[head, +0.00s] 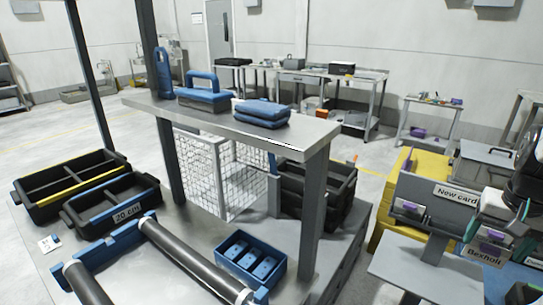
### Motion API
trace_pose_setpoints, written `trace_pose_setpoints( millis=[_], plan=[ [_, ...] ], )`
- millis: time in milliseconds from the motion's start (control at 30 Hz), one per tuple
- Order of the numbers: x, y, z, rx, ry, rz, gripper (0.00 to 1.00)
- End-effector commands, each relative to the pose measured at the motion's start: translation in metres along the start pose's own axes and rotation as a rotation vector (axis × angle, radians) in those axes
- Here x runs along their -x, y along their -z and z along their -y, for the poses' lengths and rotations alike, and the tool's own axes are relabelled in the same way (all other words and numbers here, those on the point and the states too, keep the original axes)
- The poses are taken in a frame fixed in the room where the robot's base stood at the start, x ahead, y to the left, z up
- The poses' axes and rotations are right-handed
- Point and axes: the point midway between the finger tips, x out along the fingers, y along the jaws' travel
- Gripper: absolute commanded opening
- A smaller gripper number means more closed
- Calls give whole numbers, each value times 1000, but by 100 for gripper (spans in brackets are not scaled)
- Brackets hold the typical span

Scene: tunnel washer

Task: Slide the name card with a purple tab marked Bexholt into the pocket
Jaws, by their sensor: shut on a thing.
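A white card (484,253) with purple on it reads Bexholt, its last letters hard to make out, at the right of the head view. Another purple-tabbed piece (410,207) sits at the holder's left front. I cannot tell which opening is the pocket; my gripper hides part of this area.
A grey ledge (412,272) lies below the holder, with yellow boxes (389,217) behind it. To the left, a workbench carries black trays (73,181), a blue box (250,260) and rollers (190,262). A raised shelf (300,141) holds folded blue cloths (262,113).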

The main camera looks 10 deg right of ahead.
Motion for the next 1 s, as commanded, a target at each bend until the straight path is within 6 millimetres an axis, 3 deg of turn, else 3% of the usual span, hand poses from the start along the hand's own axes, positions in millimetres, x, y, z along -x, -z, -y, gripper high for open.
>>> trace_pose_setpoints(
  millis=[500,867,1000],
  plan=[
    [-29,107,51,-1,0,2,50],
    [-37,136,66,-1,0,2,50],
    [-61,130,64,-3,-1,4,47]
  ],
)
